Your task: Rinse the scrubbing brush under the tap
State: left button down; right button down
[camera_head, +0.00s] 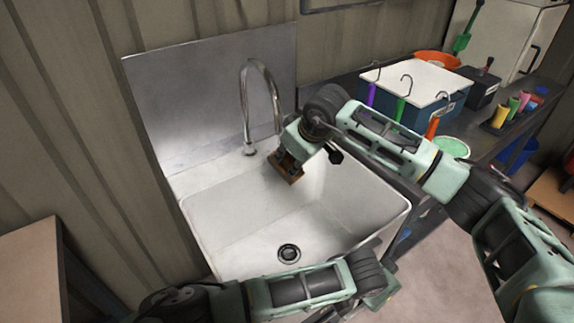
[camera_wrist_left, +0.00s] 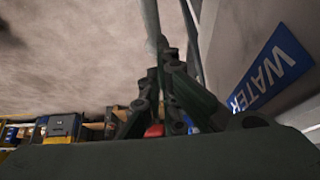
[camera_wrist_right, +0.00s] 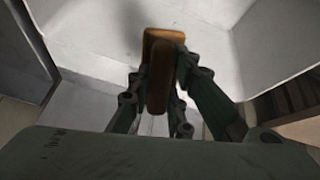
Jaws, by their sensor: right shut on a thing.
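The scrubbing brush (camera_head: 286,175), a brown block, is in my right gripper (camera_head: 288,160), over the back of the white sink (camera_head: 225,235). In the right wrist view the brush (camera_wrist_right: 160,72) sits between the closed fingers (camera_wrist_right: 158,95). The curved metal tap (camera_head: 245,100) rises behind the sink, its spout end close to my right gripper's wrist. I see no water stream. My left gripper (camera_head: 375,285) is low in front of the sink. Its fingers (camera_wrist_left: 163,75) come together in the left wrist view with nothing seen between them.
A drain (camera_head: 289,253) shows in the sink floor. A blue WATER sign (camera_wrist_left: 270,70) is beside my left gripper.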

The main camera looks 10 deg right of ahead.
pick_arm(q)
notch_tip(320, 180, up, 9)
jog(key=shift+f, duration=0.2)
dwell(0.3)
jog(key=v, duration=1.2)
dwell(1.1)
pick_arm(e)
jog(key=s+d+r, duration=0.2)
jog(key=s, duration=0.3)
jog(key=s+d+r, duration=0.2)
jog(key=s, duration=0.4)
jog(key=shift+d, duration=0.3)
jog(key=shift+s, duration=0.1)
dwell(0.5)
